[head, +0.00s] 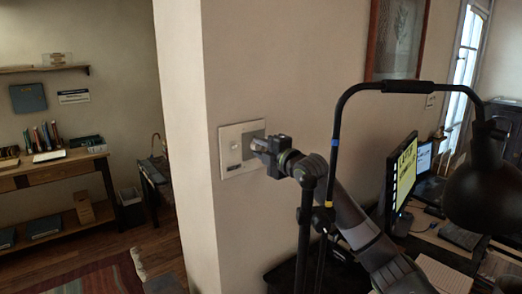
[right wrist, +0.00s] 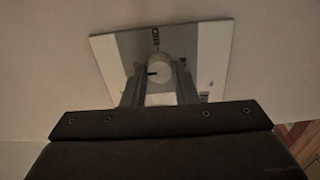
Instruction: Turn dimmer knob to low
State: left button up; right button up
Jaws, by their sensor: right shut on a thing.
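The dimmer plate (head: 229,153) is a pale square panel on the wall near the pillar's corner. In the right wrist view the plate (right wrist: 212,55) shows tilted, with dark lettering along it. The round white knob (right wrist: 156,72) has a dark pointer mark on its left side in that view. My right gripper (right wrist: 156,85) is shut on the knob, one finger on each side. In the head view my right gripper (head: 262,147) reaches the plate's right part and hides the knob. My left gripper is not in view.
A black desk lamp (head: 485,185) and a lit monitor (head: 401,172) stand on the desk at right, close to my right arm. A framed picture (head: 398,38) hangs above. A wooden shelf table (head: 52,168) with books stands far left.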

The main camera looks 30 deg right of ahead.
dwell(0.5)
jog(key=o, duration=1)
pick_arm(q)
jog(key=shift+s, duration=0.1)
